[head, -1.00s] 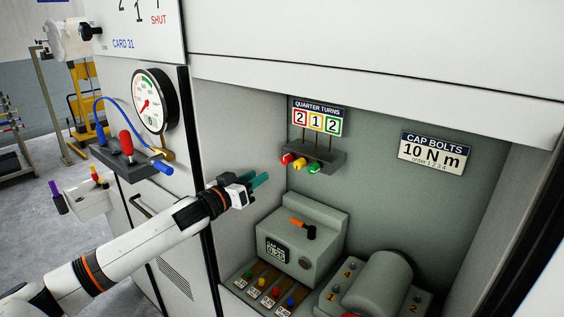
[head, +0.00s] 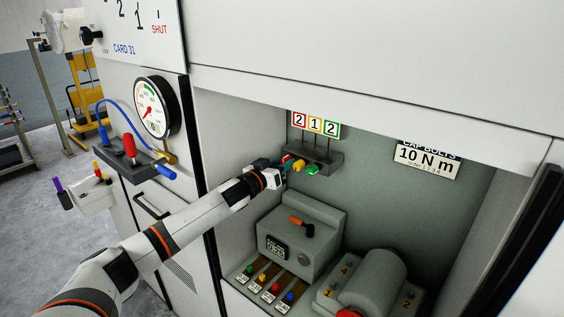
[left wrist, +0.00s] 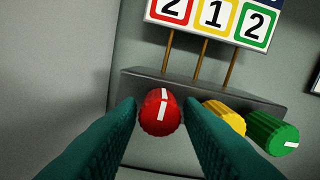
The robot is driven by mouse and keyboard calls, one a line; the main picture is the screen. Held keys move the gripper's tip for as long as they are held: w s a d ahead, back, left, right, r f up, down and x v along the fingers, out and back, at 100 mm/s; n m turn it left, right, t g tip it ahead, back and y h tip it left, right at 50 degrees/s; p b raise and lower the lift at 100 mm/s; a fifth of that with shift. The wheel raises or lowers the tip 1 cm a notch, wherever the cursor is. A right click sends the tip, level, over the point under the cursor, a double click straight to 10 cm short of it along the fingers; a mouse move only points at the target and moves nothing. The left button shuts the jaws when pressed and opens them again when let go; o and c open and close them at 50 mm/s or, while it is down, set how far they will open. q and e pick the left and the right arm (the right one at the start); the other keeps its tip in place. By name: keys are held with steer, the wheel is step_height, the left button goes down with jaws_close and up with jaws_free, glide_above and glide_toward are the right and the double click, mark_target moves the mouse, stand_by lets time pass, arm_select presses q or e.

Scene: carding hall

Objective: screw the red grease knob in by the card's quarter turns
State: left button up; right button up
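The red grease knob (left wrist: 160,113) sits on the grey shelf block (left wrist: 210,88) under the card, leftmost of three. Its white mark stands nearly upright in the left wrist view. The yellow knob (left wrist: 225,116) and green knob (left wrist: 272,133) are to its right. The quarter turns card (head: 315,124) reads red 2, yellow 1, green 2. My left gripper (head: 284,164) is at the red knob. In the left wrist view its teal fingers are open, one on each side of the knob, with narrow gaps showing. In the head view the gripper mostly hides the red knob. My right gripper is not in view.
Below are a grey box with an orange lever (head: 301,222), a row of small coloured knobs, and a grey cylinder (head: 374,279). A pressure gauge (head: 152,107) and a shelf with a red handle (head: 130,146) are at left. The cabinet's upper edge overhangs the recess.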

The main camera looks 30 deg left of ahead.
arm_select(q)
steer(key=c, duration=0.7)
